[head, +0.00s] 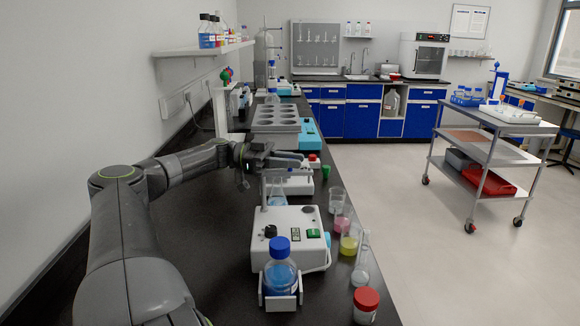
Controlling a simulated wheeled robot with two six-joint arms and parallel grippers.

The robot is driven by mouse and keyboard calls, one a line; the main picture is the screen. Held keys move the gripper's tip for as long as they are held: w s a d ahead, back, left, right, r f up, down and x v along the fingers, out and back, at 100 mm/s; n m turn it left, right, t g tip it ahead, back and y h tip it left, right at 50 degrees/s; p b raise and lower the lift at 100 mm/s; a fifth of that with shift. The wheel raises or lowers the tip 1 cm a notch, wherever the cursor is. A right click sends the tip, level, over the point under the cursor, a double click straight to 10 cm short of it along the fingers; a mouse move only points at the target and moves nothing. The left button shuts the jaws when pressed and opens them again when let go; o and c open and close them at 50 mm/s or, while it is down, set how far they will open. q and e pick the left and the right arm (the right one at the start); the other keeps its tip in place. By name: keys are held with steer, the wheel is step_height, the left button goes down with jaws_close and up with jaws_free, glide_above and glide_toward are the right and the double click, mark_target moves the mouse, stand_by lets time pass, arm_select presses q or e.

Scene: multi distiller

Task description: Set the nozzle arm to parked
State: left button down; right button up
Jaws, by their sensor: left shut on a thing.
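A white bench unit (290,232) with a dark knob and a green switch stands on the black worktop. A thin upright post rises at its back left, with a pale horizontal bar (287,172) near its top that looks like the nozzle arm. A conical flask (277,193) with blue liquid shows below the bar. My left gripper (287,159) reaches in from the left at the height of the bar and is shut on what seems to be the nozzle arm. The fingers hide the exact contact. My right gripper is out of view.
A blue-capped bottle (280,268) sits in a holder at the unit's front. Beakers with pink and yellow liquid (349,242), a volumetric flask (361,268) and a red-lidded jar (366,305) line the right edge. A grey block with round wells (276,119) stands behind.

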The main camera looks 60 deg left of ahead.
arm_select(q)
steer(key=c, duration=1.2)
jaws_free()
steer(key=shift+d, duration=0.1)
steer(key=shift+c, duration=0.2)
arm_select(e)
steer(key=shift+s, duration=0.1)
arm_select(q)
steer(key=b+v, duration=0.1)
steer(key=v, duration=1.1)
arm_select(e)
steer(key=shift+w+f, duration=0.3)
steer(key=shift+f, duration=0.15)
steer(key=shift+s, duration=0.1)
